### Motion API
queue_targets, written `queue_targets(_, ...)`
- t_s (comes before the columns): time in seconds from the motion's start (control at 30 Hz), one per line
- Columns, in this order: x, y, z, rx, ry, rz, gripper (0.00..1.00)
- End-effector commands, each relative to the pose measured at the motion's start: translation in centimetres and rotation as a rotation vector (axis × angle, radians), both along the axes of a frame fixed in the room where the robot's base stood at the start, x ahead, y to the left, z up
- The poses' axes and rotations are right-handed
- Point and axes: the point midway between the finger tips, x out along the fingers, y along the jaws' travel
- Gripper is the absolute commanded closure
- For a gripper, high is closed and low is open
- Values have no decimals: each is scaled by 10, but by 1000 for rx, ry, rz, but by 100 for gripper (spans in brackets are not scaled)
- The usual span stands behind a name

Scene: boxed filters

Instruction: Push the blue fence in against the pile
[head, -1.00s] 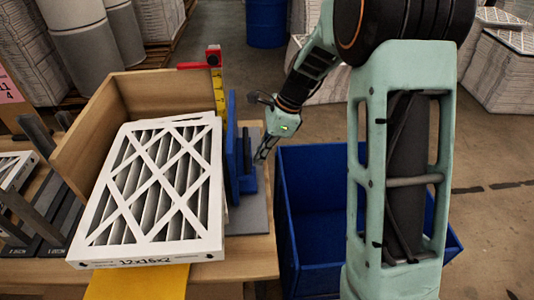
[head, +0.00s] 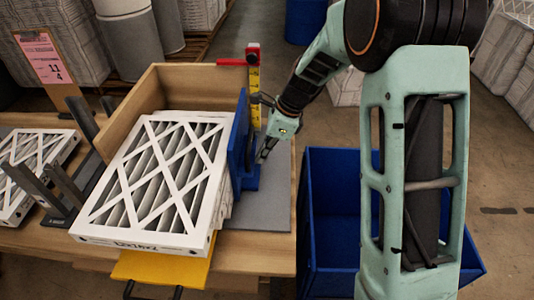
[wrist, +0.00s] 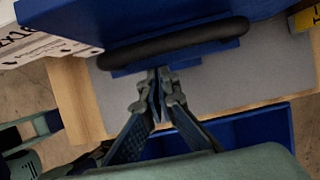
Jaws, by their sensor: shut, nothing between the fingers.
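The blue fence (head: 240,138) stands upright along the right side of the pile of white pleated filters (head: 150,178). In the head view it is close against the pile's right side; I cannot tell whether they touch everywhere. The pile's lower filters stick out slightly right of the top one. My gripper (head: 263,158) is shut and empty on the fence's right side. In the wrist view the fence (wrist: 110,18) carries a black bar handle (wrist: 175,43), and my fingertips (wrist: 158,72) are at the fence's base just under this bar. Contact is unclear.
A wooden corner stop (head: 165,85) backs the pile. A yellow ruler with a red top (head: 254,85) stands behind the fence. A grey mat (head: 270,205) lies bare right of the fence. A blue bin (head: 330,170) stands right of the bench. Another filter (head: 30,160) lies left.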

Motion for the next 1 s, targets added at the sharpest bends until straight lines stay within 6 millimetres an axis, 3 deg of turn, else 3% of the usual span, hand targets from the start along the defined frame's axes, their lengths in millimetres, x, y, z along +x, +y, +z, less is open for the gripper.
queue_targets(0.03, -1, 8, 2, 10, -1, 6, 100)
queue_targets(0.23, 0, 3, 3, 11, -1, 5, 100)
queue_targets(0.47, 5, -32, 2, 6, 0, 0, 100)
queue_targets(0.7, 5, -52, 57, 4, -6, 3, 100)
queue_targets(1.0, 4, -67, 91, 3, -1, 4, 100)
